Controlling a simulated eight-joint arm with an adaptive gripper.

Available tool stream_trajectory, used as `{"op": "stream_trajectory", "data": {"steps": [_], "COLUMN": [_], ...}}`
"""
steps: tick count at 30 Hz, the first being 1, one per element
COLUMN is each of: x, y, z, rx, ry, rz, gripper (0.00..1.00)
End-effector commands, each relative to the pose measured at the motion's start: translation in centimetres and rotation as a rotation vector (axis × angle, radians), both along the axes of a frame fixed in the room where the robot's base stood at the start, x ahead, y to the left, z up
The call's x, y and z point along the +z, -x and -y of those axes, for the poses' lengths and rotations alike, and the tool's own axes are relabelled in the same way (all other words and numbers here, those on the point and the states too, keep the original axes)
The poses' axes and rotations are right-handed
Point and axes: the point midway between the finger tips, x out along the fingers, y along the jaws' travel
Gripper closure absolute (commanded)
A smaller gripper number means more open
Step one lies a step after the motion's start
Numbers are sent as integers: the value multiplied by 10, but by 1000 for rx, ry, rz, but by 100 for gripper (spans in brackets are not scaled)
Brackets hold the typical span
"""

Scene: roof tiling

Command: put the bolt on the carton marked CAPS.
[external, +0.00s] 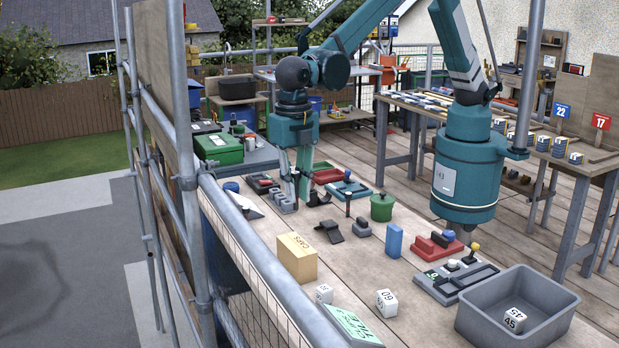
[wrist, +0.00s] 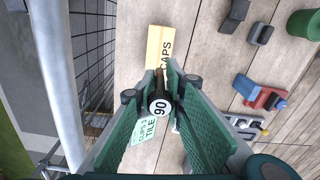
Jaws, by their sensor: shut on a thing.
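My gripper (external: 297,194) points down and is shut on the bolt. In the wrist view my gripper (wrist: 163,88) has its green fingers around the bolt (wrist: 159,98), a dark shaft with a round white end marked 90. In the external view I cannot make out the bolt clearly between the fingers. The carton marked CAPS (external: 297,258) is a tan box standing on the deck by the railing. In the wrist view the carton (wrist: 156,42) lies just ahead of the fingertips, with its label uncovered and nothing on its top. The bolt appears held above the deck.
A tile clips box (external: 352,325) and white cubes (external: 387,303) stand nearer the camera. A grey bin (external: 516,305) is at the right. A blue block (external: 394,241), a red block (external: 430,248) and a green pot (external: 382,207) stand right of the carton. The railing (external: 262,265) runs along its left.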

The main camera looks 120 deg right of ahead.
Motion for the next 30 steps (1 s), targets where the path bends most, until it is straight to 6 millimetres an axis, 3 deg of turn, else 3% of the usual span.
{"op": "stream_trajectory", "data": {"steps": [15, 30], "x": [-55, -65], "y": [0, 0], "z": [0, 0], "rx": [0, 0], "ry": [0, 0], "rz": [0, 0], "gripper": [100, 100]}}
